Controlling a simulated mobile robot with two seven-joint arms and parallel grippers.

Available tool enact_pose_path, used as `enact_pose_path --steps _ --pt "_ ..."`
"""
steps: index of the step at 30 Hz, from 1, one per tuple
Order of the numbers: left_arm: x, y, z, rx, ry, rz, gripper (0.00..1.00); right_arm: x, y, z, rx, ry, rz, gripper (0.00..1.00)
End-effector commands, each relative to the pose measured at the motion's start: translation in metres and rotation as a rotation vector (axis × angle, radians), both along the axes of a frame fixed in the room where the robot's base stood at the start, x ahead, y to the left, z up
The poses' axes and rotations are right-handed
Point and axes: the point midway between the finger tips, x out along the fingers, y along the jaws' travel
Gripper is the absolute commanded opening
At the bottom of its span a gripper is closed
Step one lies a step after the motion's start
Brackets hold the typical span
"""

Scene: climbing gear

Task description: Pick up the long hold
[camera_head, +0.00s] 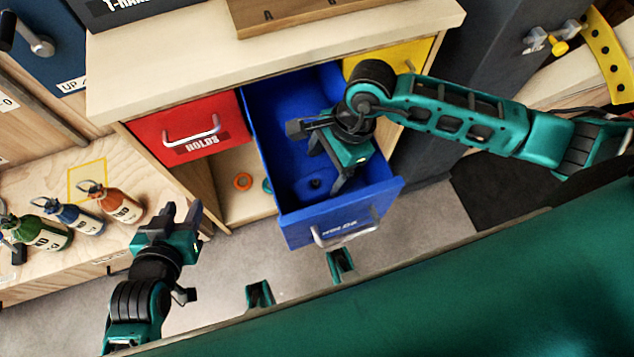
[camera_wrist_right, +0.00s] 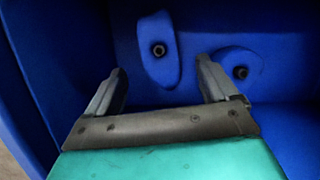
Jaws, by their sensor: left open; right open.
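The blue drawer (camera_head: 292,215) marked HOLDS is pulled open. In the right wrist view, a long blue hold (camera_wrist_right: 157,68) with a dark bolt hole lies in the drawer, just beyond and between my right fingertips. A second, rounder blue hold (camera_wrist_right: 247,62) lies to its right, partly behind the right finger. In the head view, blue on blue makes the holds hard to tell apart. My right gripper (camera_head: 327,168) is open, reaching down inside the drawer; it also shows in the wrist view (camera_wrist_right: 160,78). My left gripper (camera_head: 180,213) is open and empty, left of the drawer.
A shut red drawer (camera_head: 190,128) is left of the blue one, and a yellow front (camera_head: 400,60) is right. Several bottles, including an orange one (camera_head: 118,204), stand on the left bench.

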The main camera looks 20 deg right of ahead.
Motion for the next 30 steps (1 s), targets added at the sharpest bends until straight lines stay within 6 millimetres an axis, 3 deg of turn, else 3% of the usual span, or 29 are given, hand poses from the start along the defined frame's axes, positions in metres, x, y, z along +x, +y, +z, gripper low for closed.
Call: enact_pose_path --steps 10,19,30 --pt "0.001 -0.001 -0.003 -0.001 -0.002 -0.007 0.43 -0.003 0.014 -0.045 0.004 0.003 0.0 0.87" --pt "0.002 -0.003 -0.001 -0.002 -0.006 -0.01 0.43 -0.003 0.015 -0.049 0.002 0.0 0.0 0.87" --pt "0.003 -0.003 -0.001 -0.002 -0.008 -0.011 0.43 -0.003 0.015 -0.049 0.002 0.0 0.0 0.52"
